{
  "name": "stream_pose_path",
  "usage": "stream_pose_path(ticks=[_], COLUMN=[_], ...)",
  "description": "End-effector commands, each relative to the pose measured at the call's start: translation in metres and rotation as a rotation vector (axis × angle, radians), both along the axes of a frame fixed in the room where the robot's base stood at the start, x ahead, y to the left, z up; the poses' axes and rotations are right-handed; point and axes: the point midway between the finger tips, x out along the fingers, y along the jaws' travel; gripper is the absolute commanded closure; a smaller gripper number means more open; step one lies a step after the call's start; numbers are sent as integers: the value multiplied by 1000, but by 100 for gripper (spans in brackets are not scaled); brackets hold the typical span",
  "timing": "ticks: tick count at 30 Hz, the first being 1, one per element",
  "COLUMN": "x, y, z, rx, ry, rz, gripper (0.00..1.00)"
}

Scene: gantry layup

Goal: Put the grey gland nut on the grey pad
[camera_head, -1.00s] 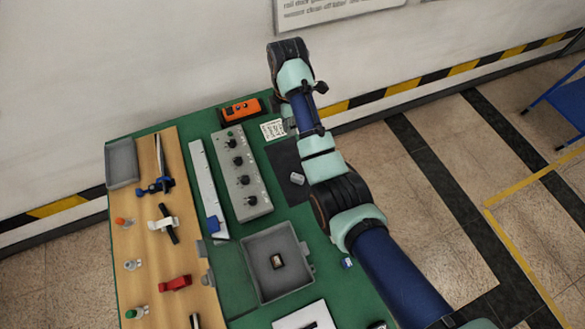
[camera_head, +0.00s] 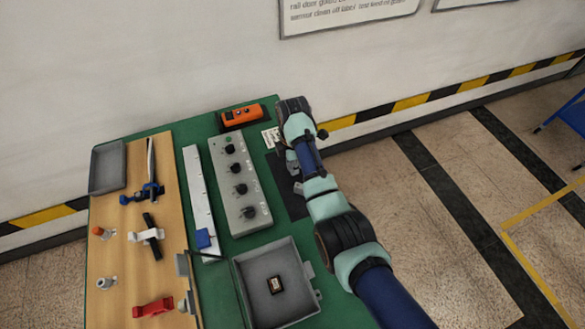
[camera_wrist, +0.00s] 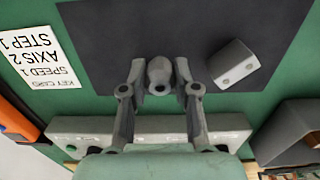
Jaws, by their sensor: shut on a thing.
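The grey gland nut (camera_wrist: 158,73) is between the fingertips of my gripper (camera_wrist: 159,88) in the wrist view. The jaws are shut on it. In that view the nut and fingertips are over the dark grey pad (camera_wrist: 100,45); I cannot tell whether the nut touches it. In the head view my gripper (camera_head: 291,162) is at the pad (camera_head: 291,206), which my arm partly covers. The nut is not clear there.
A grey block with two holes (camera_wrist: 234,66) sits on the pad, right of the nut in the wrist view. A printed card (camera_wrist: 52,58) lies left of the pad. The grey knob box (camera_head: 240,186) and open grey case (camera_head: 248,290) stand nearby.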

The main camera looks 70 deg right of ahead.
Motion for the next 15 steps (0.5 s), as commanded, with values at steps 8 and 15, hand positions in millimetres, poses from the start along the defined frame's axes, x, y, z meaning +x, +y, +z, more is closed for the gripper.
stream_pose_path(ticks=[8,15], x=[0,0], y=[0,0], z=[-15,-19], rx=[-1,-1], ry=[-1,-1], rz=[0,0], gripper=[94,94])
